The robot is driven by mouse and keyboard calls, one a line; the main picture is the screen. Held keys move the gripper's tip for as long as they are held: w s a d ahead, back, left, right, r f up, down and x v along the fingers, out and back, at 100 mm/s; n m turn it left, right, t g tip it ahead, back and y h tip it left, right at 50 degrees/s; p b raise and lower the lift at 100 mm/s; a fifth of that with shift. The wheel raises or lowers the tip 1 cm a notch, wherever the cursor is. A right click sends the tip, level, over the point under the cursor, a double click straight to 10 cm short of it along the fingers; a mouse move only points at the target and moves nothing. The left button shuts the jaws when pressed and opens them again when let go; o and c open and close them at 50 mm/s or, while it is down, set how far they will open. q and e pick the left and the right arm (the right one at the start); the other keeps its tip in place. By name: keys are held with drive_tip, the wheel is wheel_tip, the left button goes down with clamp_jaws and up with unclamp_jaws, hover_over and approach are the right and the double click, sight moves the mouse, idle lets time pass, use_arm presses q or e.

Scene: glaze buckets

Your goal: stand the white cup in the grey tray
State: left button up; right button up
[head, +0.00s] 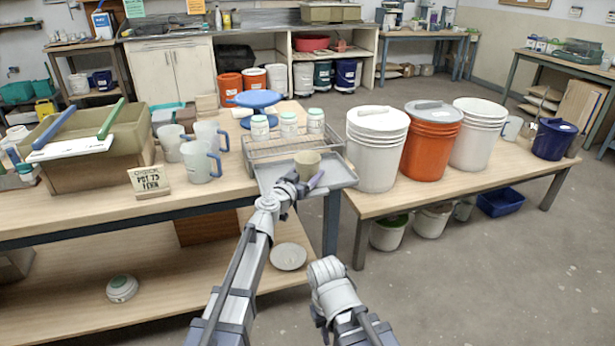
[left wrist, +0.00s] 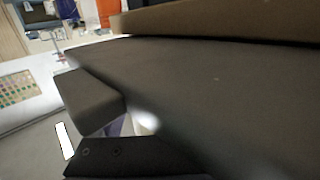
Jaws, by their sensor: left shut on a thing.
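My left gripper (head: 299,181) is shut on the cup from the near side. In the left wrist view the cup's dark, shaded wall (left wrist: 215,85) fills most of the picture, with its tan rim across the top. The left gripper's fingers (left wrist: 112,128) show at its lower left. Of my right arm only links show low in the head view; its gripper is not seen.
A wire rack (head: 270,148) with small lidded jars (head: 289,124) stands just behind the tray. Clear jugs (head: 197,160) are to the left. Large lidded buckets (head: 377,150) stand close on the right, on a lower table. The tray's right part is bare.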

use_arm(q)
drive_tip(key=shift+f+b, duration=0.25)
drive_tip(key=shift+b, duration=0.05)
drive_tip(key=shift+s, duration=0.15)
drive_tip(key=shift+s+f+b, duration=0.15)
drive_tip(key=shift+b, duration=0.25)
drive_tip(key=o, duration=1.5)
drive_tip(key=shift+s, duration=0.1)
